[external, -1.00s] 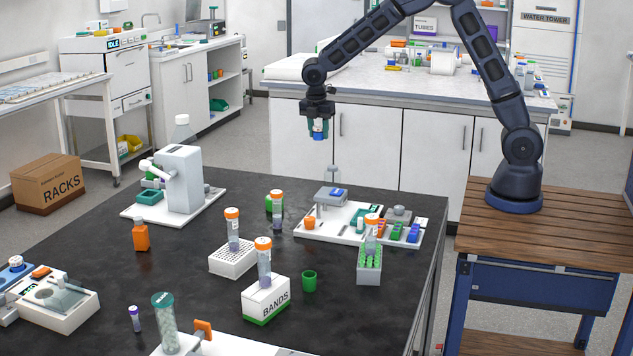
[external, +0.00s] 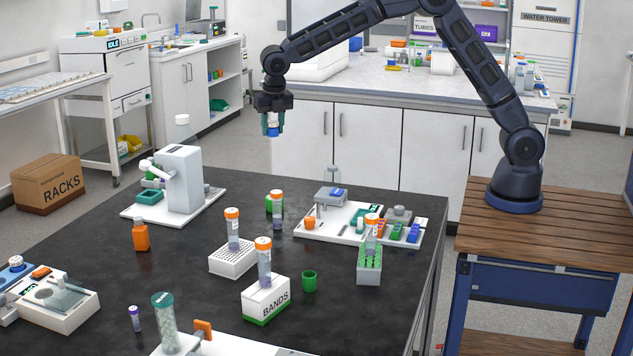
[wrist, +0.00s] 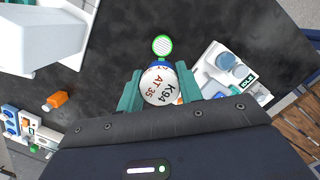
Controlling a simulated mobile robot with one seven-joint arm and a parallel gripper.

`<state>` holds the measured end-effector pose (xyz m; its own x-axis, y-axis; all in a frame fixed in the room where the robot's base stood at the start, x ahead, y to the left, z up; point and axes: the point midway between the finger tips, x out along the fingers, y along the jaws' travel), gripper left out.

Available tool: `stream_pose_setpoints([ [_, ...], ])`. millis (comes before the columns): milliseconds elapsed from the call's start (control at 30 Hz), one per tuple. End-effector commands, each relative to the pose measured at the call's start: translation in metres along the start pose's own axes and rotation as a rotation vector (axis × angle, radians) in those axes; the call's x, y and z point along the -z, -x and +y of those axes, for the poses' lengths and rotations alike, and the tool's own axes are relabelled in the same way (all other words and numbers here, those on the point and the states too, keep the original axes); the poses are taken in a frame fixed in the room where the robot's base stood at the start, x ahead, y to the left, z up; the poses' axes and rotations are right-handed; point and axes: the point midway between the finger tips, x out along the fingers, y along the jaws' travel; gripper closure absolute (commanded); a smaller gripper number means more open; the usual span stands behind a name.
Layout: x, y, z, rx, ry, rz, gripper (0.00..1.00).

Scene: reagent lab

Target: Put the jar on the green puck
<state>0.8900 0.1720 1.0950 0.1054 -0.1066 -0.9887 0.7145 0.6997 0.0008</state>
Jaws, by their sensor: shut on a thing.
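My gripper (external: 273,128) is shut on a small jar (external: 273,131), with blue and white showing between the fingers. It is held in the air beyond the table's far edge in the external view. In the wrist view the jar (wrist: 158,88) shows its round white lid with printed letters, between teal fingers. A round green-rimmed disc with white hatching (wrist: 162,46) shows just past the jar there. In the external view a short green cylinder (external: 309,281) stands right of the BANDS box, and a green piece (external: 274,207) sits by an orange-capped tube. I cannot tell which is the puck.
On the black table (external: 200,290) stand a grey-white device (external: 181,180), an orange bottle (external: 141,236), a white rack (external: 232,259), the BANDS box (external: 266,300) and a green rack (external: 369,266), some with upright tubes. A white board (external: 345,222) lies at the back right.

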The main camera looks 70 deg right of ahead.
Motion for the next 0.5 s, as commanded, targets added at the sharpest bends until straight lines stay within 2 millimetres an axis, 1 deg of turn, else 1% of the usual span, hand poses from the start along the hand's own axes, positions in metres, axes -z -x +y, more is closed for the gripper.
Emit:
stream_pose_setpoints([
  [67,0.003,-0.008,0.002,0.001,0.013,0.001,0.86],
  [167,0.007,-0.026,0.002,0.002,0.015,0.002,0.86],
  [500,0.017,-0.099,0.002,0.002,0.013,0.002,0.86],
])
